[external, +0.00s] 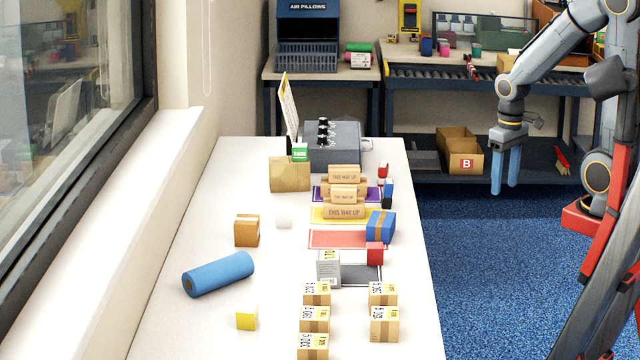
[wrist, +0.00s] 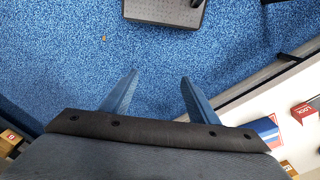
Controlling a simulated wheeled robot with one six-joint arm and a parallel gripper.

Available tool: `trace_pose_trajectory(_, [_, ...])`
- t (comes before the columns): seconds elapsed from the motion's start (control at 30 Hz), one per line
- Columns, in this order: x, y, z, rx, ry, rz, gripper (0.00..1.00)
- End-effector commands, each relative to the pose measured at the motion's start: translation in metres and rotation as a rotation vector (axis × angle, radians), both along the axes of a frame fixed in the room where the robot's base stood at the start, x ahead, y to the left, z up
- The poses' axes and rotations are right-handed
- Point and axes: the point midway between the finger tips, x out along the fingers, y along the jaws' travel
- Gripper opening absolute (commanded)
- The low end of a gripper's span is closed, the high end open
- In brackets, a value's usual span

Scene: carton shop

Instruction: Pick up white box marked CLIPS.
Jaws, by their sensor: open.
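A white box (external: 328,268) with printed marks stands upright on the white table, just left of the dark grey mat; its lettering is too small to read as CLIPS. My gripper (external: 504,188) hangs fingers down over the blue floor, right of the table and well apart from both. In the wrist view my gripper (wrist: 158,92) has its two blue fingers spread, with only carpet between them. No white box can be made out in the wrist view.
The table (external: 190,325) holds several tan cartons (external: 314,318), a blue roll (external: 218,273), a blue box (external: 380,226) and a red box (external: 375,253). Brown cartons marked THIS WAY UP (external: 344,212) stand mid-table. A bin marked B (external: 466,163) sits behind my gripper.

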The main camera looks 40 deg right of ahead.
Motion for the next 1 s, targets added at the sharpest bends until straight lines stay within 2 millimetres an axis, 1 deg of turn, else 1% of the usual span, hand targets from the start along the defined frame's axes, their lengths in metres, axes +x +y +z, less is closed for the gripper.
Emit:
trace_pose_trajectory(0.03, [0.001, 0.000, 0.009, 0.000, -0.004, 0.000, 0.55])
trace_pose_trajectory(0.3, [0.001, 0.000, 0.050, 0.000, -0.004, 0.000, 0.55])
trace_pose_trajectory(0.33, [0.001, 0.000, 0.055, 0.000, -0.005, 0.000, 0.55])
trace_pose_trajectory(0.37, [0.005, 0.002, 0.055, 0.002, -0.002, 0.009, 0.55])
trace_pose_trajectory(0.57, [0.035, 0.016, 0.063, 0.011, -0.021, 0.061, 0.55])
trace_pose_trajectory(0.77, [0.074, 0.036, 0.074, 0.022, -0.048, 0.131, 0.55])
trace_pose_trajectory(0.87, [0.098, 0.051, 0.079, 0.030, -0.066, 0.173, 0.55])
trace_pose_trajectory(0.97, [0.128, 0.072, 0.084, 0.040, -0.086, 0.230, 0.55])
trace_pose_trajectory(1.0, [0.142, 0.082, 0.087, 0.044, -0.096, 0.258, 0.55])
